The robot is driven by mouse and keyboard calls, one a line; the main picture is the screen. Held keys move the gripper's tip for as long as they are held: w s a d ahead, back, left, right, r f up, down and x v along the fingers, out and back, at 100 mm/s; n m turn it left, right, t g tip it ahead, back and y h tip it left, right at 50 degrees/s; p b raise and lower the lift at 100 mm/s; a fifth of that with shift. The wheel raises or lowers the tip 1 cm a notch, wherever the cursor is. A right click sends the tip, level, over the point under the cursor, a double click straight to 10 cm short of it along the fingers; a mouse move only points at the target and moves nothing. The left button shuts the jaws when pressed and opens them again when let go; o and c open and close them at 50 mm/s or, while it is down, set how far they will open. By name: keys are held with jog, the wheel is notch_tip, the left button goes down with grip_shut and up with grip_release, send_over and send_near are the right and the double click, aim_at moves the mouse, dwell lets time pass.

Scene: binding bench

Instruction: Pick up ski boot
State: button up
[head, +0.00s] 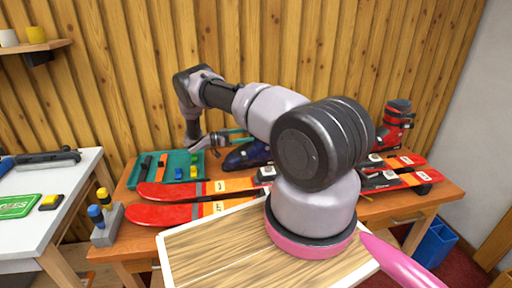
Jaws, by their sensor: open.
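A dark blue ski boot (243,158) lies on the wooden bench, behind the red skis and partly hidden by my arm. A red and black ski boot (393,128) stands upright at the back right of the bench. My gripper (232,136) is open at the back left, just above and left of the blue boot. It is small in the picture, and whether it touches the blue boot I cannot tell. The red boot is well to the right of my gripper, beyond my arm.
Red and orange skis (160,214) lie across the bench (455,190). A teal tray (130,178) with small tools is at left. A grey holder (107,226) with blue and yellow handles stands at the front left corner. A white table (75,177) is farther left, a blue bin (433,246) on the floor right.

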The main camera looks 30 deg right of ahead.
grip_shut()
jog(key=shift+r, duration=0.1)
